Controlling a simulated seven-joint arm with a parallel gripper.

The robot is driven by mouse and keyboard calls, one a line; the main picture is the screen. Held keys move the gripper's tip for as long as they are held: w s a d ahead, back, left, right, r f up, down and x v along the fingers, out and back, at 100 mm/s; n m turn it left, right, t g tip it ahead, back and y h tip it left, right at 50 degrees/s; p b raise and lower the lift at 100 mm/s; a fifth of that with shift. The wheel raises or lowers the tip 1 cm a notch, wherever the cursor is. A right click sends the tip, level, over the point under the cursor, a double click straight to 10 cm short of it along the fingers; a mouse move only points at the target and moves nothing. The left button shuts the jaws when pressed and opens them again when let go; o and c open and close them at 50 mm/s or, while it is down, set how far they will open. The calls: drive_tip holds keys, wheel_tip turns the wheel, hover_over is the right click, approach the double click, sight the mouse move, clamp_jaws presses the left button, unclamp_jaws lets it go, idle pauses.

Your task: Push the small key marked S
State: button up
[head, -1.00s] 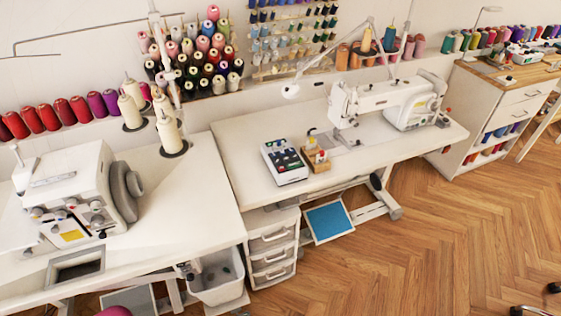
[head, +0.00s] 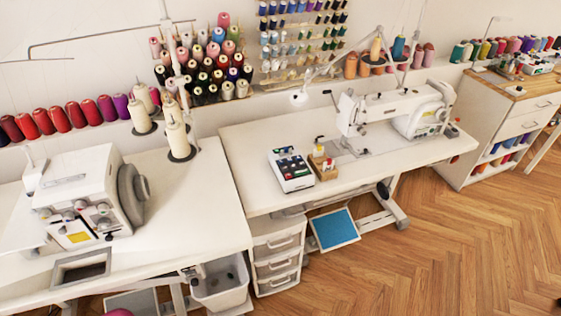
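A small white control box (head: 291,178) with dark panels and several small coloured keys sits near the front left of the right-hand sewing table (head: 245,190). The letters on its keys are too small to read, so I cannot tell which key is marked S. A small wooden block (head: 324,173) with red, white and yellow items stands just right of the box. My gripper is not in view.
A white sewing machine (head: 395,110) stands at the right of the same table. An overlocker (head: 85,195) and thread cones (head: 177,141) are on the left table. Drawers (head: 276,255) and a white bin (head: 220,284) stand below. Wooden floor (head: 420,255) is open at front right.

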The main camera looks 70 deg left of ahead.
clamp_jaws()
idle(0.3)
idle(1.1)
